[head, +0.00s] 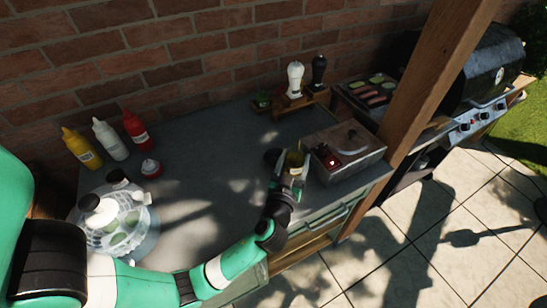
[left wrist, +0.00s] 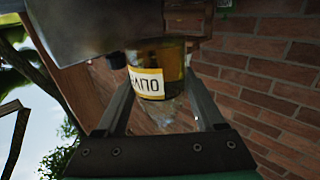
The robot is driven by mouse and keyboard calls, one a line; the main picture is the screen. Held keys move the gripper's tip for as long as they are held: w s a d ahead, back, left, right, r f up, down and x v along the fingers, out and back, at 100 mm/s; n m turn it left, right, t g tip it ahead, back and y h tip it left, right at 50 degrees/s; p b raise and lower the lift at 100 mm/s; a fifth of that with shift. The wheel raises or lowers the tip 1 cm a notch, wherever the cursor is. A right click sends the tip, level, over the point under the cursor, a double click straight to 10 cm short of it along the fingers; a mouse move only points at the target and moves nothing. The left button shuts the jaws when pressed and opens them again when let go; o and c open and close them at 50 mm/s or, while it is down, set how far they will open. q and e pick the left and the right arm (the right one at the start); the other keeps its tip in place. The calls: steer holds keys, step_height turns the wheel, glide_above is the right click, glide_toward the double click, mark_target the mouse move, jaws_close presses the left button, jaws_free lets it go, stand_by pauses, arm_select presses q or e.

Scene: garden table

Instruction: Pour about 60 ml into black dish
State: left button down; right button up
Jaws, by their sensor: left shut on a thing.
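My left gripper (head: 290,175) is shut on a bottle (head: 296,158) of yellow liquid, near the table's front right part. In the left wrist view the bottle (left wrist: 170,80) sits between the fingers (left wrist: 160,115), and its white label with a yellow border reads upside down. From the head I cannot tell how far the bottle is tilted, and no stream shows. A dark round thing (head: 271,156), which looks like the black dish, is just left of the gripper, partly hidden. Its contents cannot be seen. My right gripper is not in view.
Behind are a white mill (head: 295,78) and a black mill (head: 318,72). Squeeze bottles (head: 110,140) and a clear lidded bowl (head: 120,225) stand left. The table's middle (head: 205,150) is clear.

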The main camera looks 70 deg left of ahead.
arm_select(q)
steer(key=shift+w+d, duration=0.1)
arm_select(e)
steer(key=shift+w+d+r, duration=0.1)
